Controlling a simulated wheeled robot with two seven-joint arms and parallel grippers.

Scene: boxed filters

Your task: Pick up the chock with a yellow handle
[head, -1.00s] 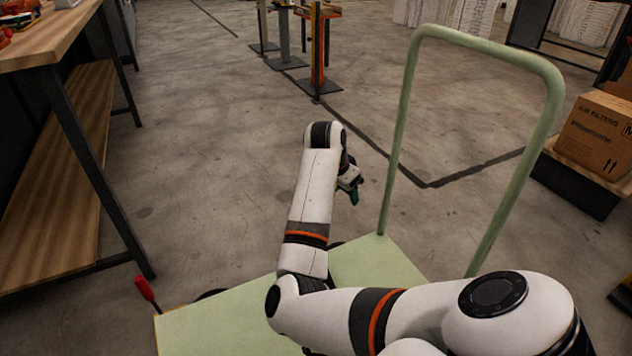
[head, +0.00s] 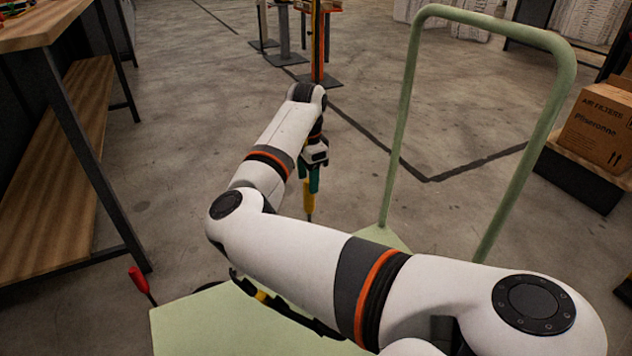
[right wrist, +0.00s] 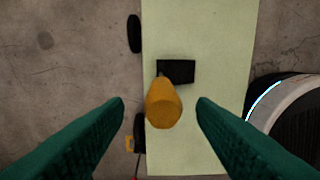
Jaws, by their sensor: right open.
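The yellow handle (head: 309,198) stands upright on a thin dark rod in the head view, just below my right gripper (head: 313,178). In the right wrist view the yellow handle (right wrist: 163,103) lies between my open right gripper's (right wrist: 160,104) two green fingers, with space on both sides. The handle's black chock (right wrist: 177,70) shows behind it, over the pale green platform (right wrist: 215,120). In the head view my right arm hides the chock's base. My left gripper is not in view.
The green cart platform (head: 200,325) has a tall rail (head: 401,120) right of my gripper. A red handle (head: 139,280) stands by its left edge. A wooden workbench (head: 55,150) is at the left, and a filter carton (head: 600,130) at the right.

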